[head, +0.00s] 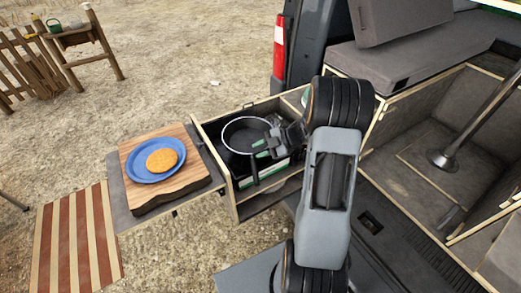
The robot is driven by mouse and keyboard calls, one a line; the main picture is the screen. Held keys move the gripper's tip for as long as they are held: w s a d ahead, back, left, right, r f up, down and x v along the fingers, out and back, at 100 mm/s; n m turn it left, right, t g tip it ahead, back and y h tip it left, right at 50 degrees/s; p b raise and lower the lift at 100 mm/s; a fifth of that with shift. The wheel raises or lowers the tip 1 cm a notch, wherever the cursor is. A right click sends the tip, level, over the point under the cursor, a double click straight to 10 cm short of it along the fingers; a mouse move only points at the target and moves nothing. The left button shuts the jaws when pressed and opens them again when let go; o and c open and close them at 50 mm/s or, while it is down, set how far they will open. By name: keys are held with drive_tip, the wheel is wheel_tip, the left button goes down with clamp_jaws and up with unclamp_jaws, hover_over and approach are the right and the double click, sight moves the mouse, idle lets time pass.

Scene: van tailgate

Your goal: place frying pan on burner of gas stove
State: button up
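The dark frying pan (244,135) with a light rim is over the pull-out drawer, its dark handle (255,175) pointing toward the front of the picture. My gripper (262,149) is at the pan's right side, by the root of the handle, with green fingertips showing. Whether the fingers are closed on the handle is not clear. A box-like body with a green and white front edge (273,173) shows under the pan, possibly the gas stove. No burner can be made out; the pan and my gripper cover that area.
The wooden drawer (232,200) extends from the van. Left of it, a cutting board (190,182) bears a blue plate (136,172) with a round orange-brown food item (161,160). A striped slatted surface (75,240) lies further left. The van's cargo area is at right.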

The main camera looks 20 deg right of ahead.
drive_tip(key=b+v, duration=0.2)
drive_tip(key=v, duration=0.9)
drive_tip(key=w+a+r+m+t+h, duration=0.3)
drive_tip(key=w+r+m+t+h, duration=0.55)
drive_tip(key=r, duration=0.45)
drive_tip(key=s+a+f+m+g+h, duration=0.1)
drive_tip(key=s+a+f+m+g, duration=0.1)
drive_tip(key=s, duration=0.5)
drive_tip(key=s+a+f+m+g+h, duration=0.1)
drive_tip(key=s+a+f+m+g, duration=0.1)
drive_tip(key=s+a+m+g, duration=0.2)
drive_tip(key=s+a+f+m+g+h, duration=0.1)
drive_tip(key=s+a+f+m+g, duration=0.1)
drive_tip(key=s+a+m, duration=0.4)
drive_tip(key=s+a+g, duration=0.1)
drive_tip(key=s, duration=0.3)
drive_tip(key=shift+a, duration=0.25)
drive_tip(key=shift+f, duration=0.1)
